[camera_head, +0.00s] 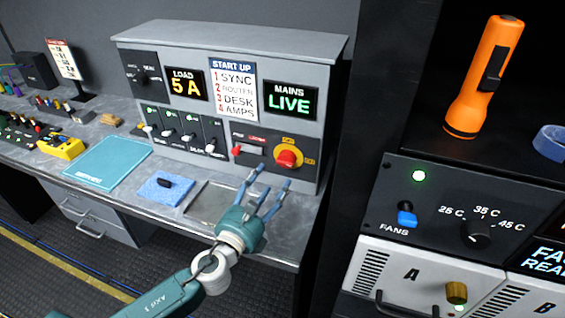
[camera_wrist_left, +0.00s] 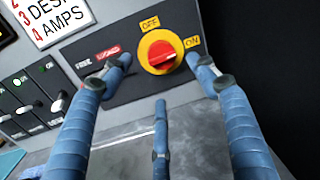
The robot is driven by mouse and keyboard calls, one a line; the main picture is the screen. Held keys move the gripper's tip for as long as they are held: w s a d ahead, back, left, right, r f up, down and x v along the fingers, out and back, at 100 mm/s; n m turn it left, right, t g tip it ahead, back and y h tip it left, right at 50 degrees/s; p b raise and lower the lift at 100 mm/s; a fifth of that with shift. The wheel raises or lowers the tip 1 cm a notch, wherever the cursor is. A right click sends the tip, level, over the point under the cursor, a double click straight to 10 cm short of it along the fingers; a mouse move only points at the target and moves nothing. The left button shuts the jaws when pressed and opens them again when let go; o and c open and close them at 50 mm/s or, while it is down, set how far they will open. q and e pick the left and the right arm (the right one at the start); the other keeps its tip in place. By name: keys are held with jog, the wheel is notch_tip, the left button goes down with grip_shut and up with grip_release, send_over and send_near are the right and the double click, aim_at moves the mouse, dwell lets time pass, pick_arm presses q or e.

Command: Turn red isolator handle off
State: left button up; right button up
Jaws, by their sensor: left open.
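The red isolator handle (camera_head: 288,159) sits on a round yellow plate at the lower right of the grey power panel (camera_head: 190,95). In the left wrist view the red handle (camera_wrist_left: 163,54) is near the top middle, with an OFF label above it and an ON label to its right. The handle looks turned toward the ON label. My left gripper (camera_head: 264,182) is open and empty in front of and below the handle. Its blue fingers (camera_wrist_left: 160,85) spread to either side of the handle in the wrist view, apart from it. My right gripper is not in view.
The panel shows a MAINS LIVE display (camera_head: 290,101) and a LOAD 5 A display (camera_head: 187,84). Several small switches (camera_head: 188,132) are left of the handle. A blue sponge-like pad (camera_head: 160,188) lies on the bench. A dark rack with an orange torch (camera_head: 484,75) stands at right.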

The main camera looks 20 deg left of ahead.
aim_at(283, 163)
pick_arm(q)
jog(key=w, duration=0.6)
jog(key=w+d+p, duration=0.1)
jog(key=w, duration=0.2)
jog(key=c, duration=1.1)
jog(key=shift+w+r+n+b, duration=0.15)
jog(key=shift+n+b, duration=0.15)
jog(key=shift+n, duration=0.2)
